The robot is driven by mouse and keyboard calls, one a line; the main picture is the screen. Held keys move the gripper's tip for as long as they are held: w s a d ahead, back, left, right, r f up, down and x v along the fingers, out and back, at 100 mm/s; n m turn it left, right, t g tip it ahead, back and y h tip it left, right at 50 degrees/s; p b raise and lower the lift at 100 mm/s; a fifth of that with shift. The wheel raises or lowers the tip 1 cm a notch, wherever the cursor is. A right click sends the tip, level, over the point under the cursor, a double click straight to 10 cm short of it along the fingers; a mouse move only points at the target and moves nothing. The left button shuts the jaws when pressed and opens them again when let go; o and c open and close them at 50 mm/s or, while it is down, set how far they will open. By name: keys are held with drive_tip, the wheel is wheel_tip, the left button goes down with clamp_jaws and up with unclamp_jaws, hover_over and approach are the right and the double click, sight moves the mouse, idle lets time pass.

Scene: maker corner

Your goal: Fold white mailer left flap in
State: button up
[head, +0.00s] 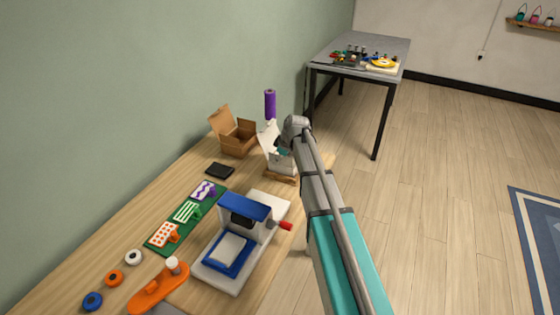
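The white mailer (281,167) is a small box near the far end of the wooden workbench, on a brown wooden base. One white flap (268,138) stands up and leans to the left; the other flaps are hidden behind my arm. My gripper (283,152) is over the mailer's opening, close to the raised flap. My wrist hides most of the gripper, so I cannot tell whether it touches the flap or whether its fingers are open.
An open brown cardboard box (236,137) stands just left of the mailer, and a purple roll (270,104) stands behind. A blue-and-white press (240,238) with a red handle is nearer. A black pad (220,170) lies left.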

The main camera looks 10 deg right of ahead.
clamp_jaws()
drive_tip(key=shift+d, duration=0.2)
drive_tip(key=shift+a, duration=0.15)
